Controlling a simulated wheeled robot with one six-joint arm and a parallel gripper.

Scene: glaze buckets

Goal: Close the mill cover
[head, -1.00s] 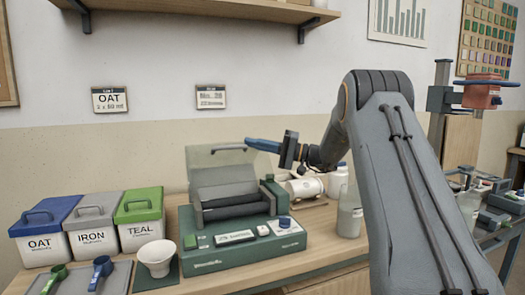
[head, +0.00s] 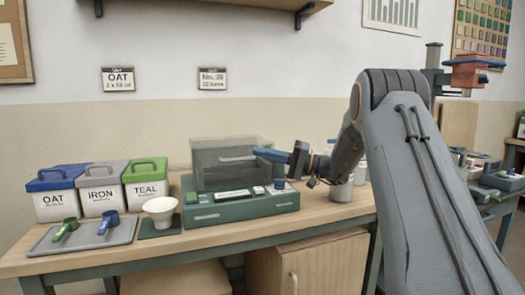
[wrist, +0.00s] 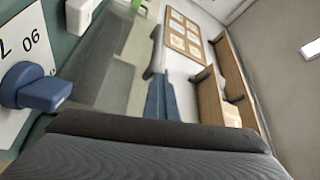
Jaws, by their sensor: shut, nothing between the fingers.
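The mill (head: 240,207) is a green machine on the bench in the head view, with a small display and a blue knob (head: 279,184) on its front. Its see-through grey cover (head: 215,172) is down over the rollers and looks like an upright box. I cannot tell whether its lower edge is fully seated. A pale handle bar (head: 238,158) shows on the cover's front. My gripper (head: 257,152), with blue fingers, is shut and empty at the cover's right front, close to the handle. Contact is unclear. In the wrist view the blue fingers (wrist: 160,97) show beside the greyish cover area.
Left of the mill stand a white bowl (head: 160,211), a tray (head: 85,236) with green and blue scoops, and lidded buckets OAT (head: 57,205), IRON (head: 101,199) and TEAL (head: 146,191). Bottles stand to the right, partly behind my arm.

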